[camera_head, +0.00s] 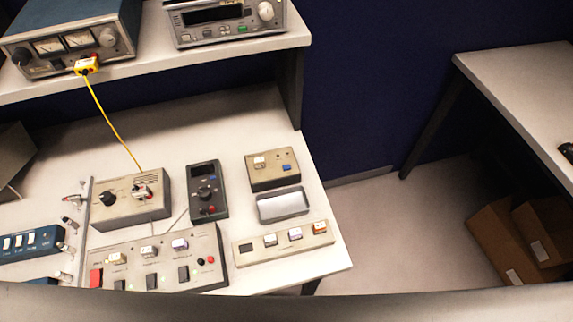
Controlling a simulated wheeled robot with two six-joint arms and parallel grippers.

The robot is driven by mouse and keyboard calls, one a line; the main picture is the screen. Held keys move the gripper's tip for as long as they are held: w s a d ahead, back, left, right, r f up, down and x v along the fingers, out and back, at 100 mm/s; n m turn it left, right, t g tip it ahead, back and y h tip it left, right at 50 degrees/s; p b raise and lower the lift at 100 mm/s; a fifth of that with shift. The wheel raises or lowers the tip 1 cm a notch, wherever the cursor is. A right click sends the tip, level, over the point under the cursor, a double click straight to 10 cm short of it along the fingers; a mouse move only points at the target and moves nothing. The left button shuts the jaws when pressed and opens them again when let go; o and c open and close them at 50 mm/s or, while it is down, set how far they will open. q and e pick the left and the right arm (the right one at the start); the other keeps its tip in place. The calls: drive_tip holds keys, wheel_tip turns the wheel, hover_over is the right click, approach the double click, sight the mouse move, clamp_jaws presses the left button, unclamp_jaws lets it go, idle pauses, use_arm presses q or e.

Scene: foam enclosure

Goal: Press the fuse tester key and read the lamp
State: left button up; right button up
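A small beige-topped box (273,176) stands near the right end of the bench. It has a blue key (286,167) and a pale square piece (259,161) on top; it may be the fuse tester, but its labels are too small to read. A larger grey panel (160,262) at the front has several switches and small red and black sockets. A low beige strip (258,252) to its right carries several coloured keys. I cannot tell which small part is the lamp or whether one is lit. Neither gripper is in view.
A shallow metal tray (283,216) lies between the small box and the strip. A dark handheld meter (207,172) and a beige knob box (113,212) stand to the left. A yellow cable (108,120) hangs from the shelf (145,62). Cardboard boxes (497,235) sit on the floor.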

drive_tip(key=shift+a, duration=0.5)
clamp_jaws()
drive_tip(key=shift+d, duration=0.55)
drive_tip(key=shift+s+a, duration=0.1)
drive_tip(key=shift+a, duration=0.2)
